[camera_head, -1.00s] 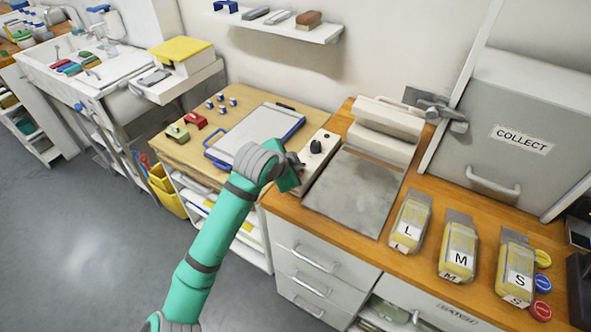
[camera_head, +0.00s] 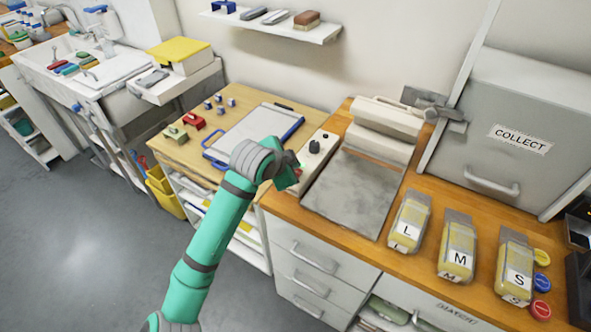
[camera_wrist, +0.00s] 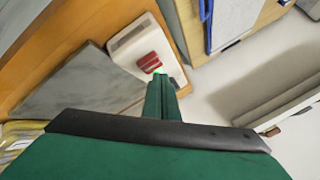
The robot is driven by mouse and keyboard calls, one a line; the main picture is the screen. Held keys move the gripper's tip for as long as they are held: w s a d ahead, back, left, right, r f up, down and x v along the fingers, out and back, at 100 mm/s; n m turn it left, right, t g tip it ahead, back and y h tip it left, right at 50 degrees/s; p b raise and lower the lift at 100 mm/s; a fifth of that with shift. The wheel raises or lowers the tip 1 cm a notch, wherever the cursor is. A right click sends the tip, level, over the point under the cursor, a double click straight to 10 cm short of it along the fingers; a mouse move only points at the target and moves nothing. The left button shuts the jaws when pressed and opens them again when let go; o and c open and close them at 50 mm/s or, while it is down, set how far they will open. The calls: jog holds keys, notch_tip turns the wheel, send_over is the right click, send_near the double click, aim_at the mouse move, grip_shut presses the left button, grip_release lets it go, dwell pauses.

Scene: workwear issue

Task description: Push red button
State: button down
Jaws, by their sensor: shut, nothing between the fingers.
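A red button (camera_wrist: 149,63) shows in the wrist view on the pale control panel (camera_wrist: 128,42) of the press. My gripper (camera_wrist: 160,80) is shut and empty, with its fingertips at the near edge of the red button. I cannot tell if they press it. A small bright green spot (camera_wrist: 158,71) shows right at the fingertips.
The press has a grey flat plate (camera_head: 350,195) right of the panel. A blue-edged board (camera_head: 255,135) lies to the left. Packs marked L (camera_head: 408,225), M (camera_head: 458,250) and S (camera_head: 515,270) stand right, beside a red disc (camera_head: 541,310).

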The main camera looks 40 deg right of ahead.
jog(key=shift+a, duration=0.15)
jog(key=shift+r, duration=3)
jog(key=shift+w, duration=0.1)
